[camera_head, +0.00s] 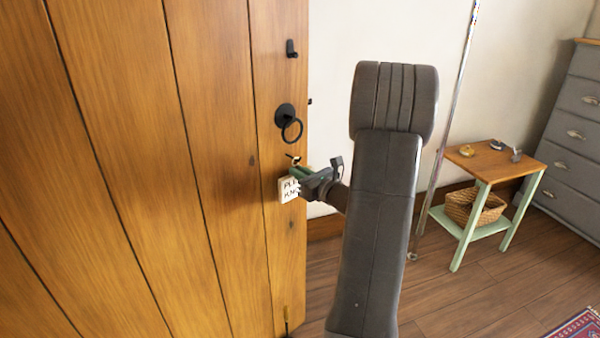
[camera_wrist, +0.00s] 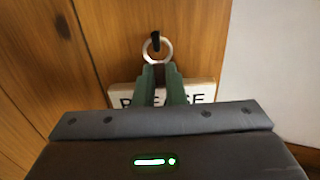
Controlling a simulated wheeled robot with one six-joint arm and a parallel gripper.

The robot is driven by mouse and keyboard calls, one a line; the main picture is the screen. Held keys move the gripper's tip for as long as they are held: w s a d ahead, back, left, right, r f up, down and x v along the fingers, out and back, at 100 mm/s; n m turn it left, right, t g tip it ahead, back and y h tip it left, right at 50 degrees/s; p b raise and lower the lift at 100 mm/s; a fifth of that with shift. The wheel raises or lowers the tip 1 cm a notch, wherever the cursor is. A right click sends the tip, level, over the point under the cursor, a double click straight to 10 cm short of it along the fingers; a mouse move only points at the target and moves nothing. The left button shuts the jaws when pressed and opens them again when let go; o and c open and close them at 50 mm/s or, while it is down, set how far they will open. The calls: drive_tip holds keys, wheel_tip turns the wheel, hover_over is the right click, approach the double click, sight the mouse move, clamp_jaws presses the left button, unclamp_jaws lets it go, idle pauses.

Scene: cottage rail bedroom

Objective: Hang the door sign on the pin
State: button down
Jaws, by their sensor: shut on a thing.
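The door sign (camera_head: 290,189) is a pale block with dark lettering, upright close to the wooden door's face. It also shows in the wrist view (camera_wrist: 203,91), partly hidden behind my fingers. My gripper (camera_head: 301,173) has green fingers, also seen in the wrist view (camera_wrist: 160,72), shut on a brown tab above the sign. A pale ring (camera_wrist: 146,50) rises above the fingertips. The dark pin (camera_wrist: 156,39) overlaps the top of the ring in the wrist view; I cannot tell whether it passes through. In the head view the pin (camera_head: 292,157) is small, just above the sign.
The plank door (camera_head: 130,150) fills the left. A black ring handle (camera_head: 284,114) is above the pin, with a black hook (camera_head: 291,49) higher up. A small table (camera_head: 490,162) with a basket (camera_head: 474,208) below and a grey dresser (camera_head: 575,125) stand right.

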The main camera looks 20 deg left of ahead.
drive_tip(key=shift+s+f, duration=0.1)
drive_tip(key=shift+f, duration=0.3)
idle(0.3)
drive_tip(key=c, duration=1.4)
unclamp_jaws()
drive_tip(key=shift+c, duration=0.2)
drive_tip(key=v, duration=1.3)
drive_tip(key=shift+d+r+p, duration=0.3)
drive_tip(key=shift+d+r, duration=0.2)
drive_tip(key=shift+r, duration=0.05)
drive_tip(key=shift+a, duration=0.1)
drive_tip(key=x, duration=0.7)
drive_tip(key=shift+a, duration=0.2)
drive_tip(key=shift+f, duration=0.15)
